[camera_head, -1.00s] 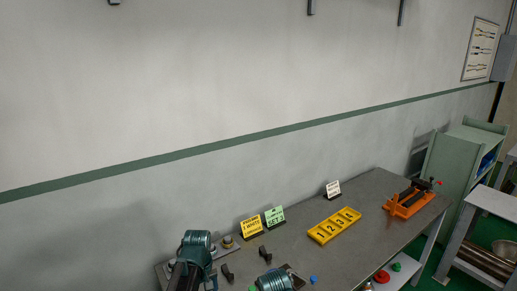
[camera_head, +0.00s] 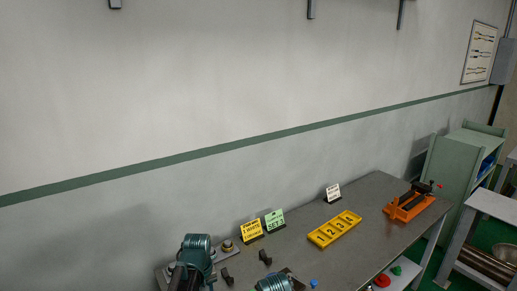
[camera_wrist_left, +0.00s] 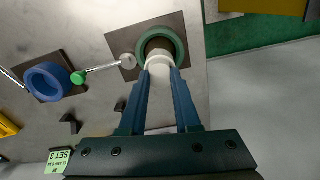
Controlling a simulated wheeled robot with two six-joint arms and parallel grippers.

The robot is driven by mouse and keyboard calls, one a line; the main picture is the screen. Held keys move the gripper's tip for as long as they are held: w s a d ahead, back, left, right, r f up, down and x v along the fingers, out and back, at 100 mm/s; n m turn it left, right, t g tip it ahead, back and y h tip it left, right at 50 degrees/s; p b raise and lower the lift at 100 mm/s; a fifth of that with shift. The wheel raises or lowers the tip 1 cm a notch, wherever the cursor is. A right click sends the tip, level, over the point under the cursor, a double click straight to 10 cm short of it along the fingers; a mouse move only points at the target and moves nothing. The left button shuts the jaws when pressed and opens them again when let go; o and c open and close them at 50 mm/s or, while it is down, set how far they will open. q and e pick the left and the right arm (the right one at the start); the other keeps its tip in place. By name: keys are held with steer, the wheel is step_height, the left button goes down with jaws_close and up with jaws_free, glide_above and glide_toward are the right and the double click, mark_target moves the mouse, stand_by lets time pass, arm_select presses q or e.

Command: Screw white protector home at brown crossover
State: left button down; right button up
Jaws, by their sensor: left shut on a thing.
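In the left wrist view my left gripper (camera_wrist_left: 160,72) is shut on the white protector (camera_wrist_left: 158,57), a pale ring between the two blue fingertips. The protector sits at the mouth of a round opening framed by a green ring (camera_wrist_left: 180,42), lined up with it. The inside looks dark brown, likely the crossover's end, and is mostly hidden by the protector and fingers. I cannot tell how deep the protector sits. The head view does not show the fingertips. My right gripper is not in view.
A blue ring (camera_wrist_left: 47,80) on a dark plate and a lever with a green knob (camera_wrist_left: 78,77) stand left of the green ring. The bench edge lies to its right. In the head view a yellow numbered tray (camera_head: 334,229) and an orange vise (camera_head: 408,205) stand farther right.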

arm_select(q)
steer(key=m, duration=1)
steer(key=shift+m, duration=1.6)
steer(key=shift+m, duration=0.6)
steer(key=m, duration=0.6)
steer(key=shift+m, duration=0.3)
steer(key=m, duration=0.6)
